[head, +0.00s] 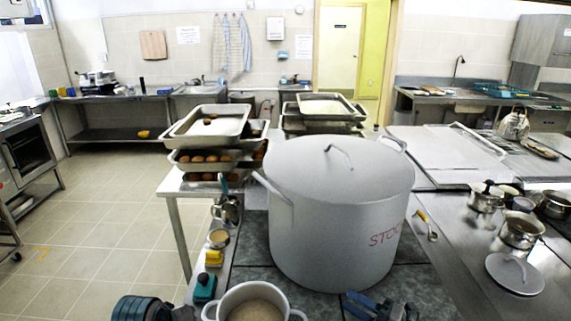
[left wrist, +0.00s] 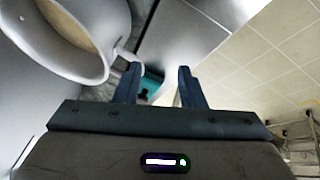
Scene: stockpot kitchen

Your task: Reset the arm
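My left gripper (left wrist: 160,88) is open in the left wrist view, with two dark blue fingers apart and nothing between the tips. Part of my left arm's end shows at the bottom left of the head view. My right gripper (head: 358,304) is at the bottom edge of the head view, in front of the large stockpot (head: 338,215). Its blue fingers look apart, and I see nothing held. A smaller pot with beige contents (head: 252,302) stands between my grippers. That pot (left wrist: 108,60) also shows beside the left finger, its handle close to the finger; contact is unclear.
Stacked trays (head: 205,125) stand behind. Several small pots and a lid (head: 514,273) occupy the steel counter at right. The tiled floor (head: 100,225) at left is free.

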